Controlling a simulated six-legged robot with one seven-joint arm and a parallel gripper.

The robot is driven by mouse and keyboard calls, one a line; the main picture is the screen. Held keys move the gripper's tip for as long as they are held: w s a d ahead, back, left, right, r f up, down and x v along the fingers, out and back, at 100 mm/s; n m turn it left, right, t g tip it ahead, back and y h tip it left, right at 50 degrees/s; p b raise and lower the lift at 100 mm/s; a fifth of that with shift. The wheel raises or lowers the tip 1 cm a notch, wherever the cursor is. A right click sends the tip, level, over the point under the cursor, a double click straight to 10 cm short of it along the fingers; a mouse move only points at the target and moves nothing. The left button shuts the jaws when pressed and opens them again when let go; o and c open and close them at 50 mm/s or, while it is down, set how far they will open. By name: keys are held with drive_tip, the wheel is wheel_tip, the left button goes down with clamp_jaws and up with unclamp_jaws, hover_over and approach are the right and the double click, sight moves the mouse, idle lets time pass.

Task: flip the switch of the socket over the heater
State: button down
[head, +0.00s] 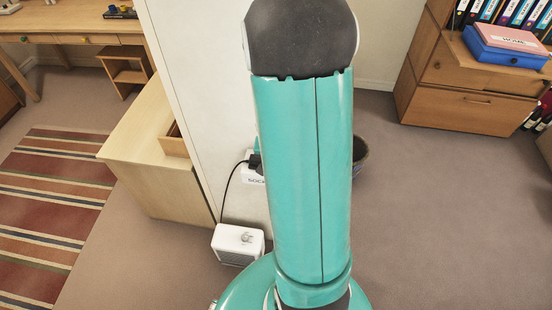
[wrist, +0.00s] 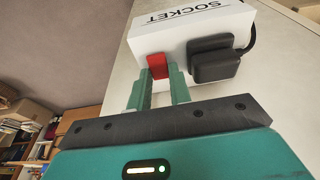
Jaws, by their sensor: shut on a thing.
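The socket (wrist: 178,30) is a white box on the wall with the word SOCKET on its face. A red switch (wrist: 157,66) sits on it, beside a black plug (wrist: 212,62) with a cable. My gripper (wrist: 160,80) is at the socket, its two teal fingers on either side of the red switch and shut on it. In the head view the socket (head: 254,180) is partly hidden behind my teal arm. The white heater (head: 238,243) stands on the floor below it, with the black cable running down to it.
A light wooden cabinet (head: 155,155) with an open drawer (head: 174,140) stands left of the wall panel. A dark bin (head: 360,152) shows partly behind my arm. A wooden drawer unit (head: 465,108) stands at the back right. The carpet (head: 440,210) on the right is clear.

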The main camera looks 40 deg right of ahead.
idle(0.4)
drive_tip(key=c, duration=1.6)
unclamp_jaws()
drive_tip(key=shift+o, duration=0.2)
drive_tip(key=v, duration=1.4)
drive_tip(key=shift+s+a+f, duration=0.15)
drive_tip(key=shift+s+a, duration=0.15)
drive_tip(key=s+a+r+n+t+y, duration=0.1)
drive_tip(key=a+r+n, duration=0.4)
drive_tip(key=a, duration=0.5)
drive_tip(key=s+a+r+n+t+y, duration=0.1)
drive_tip(key=s+a+r+n+t, duration=0.2)
drive_tip(key=a+r, duration=0.6)
drive_tip(key=shift+s+a+n, duration=0.45)
drive_tip(key=shift+a+n, duration=0.55)
drive_tip(key=shift+n, duration=0.2)
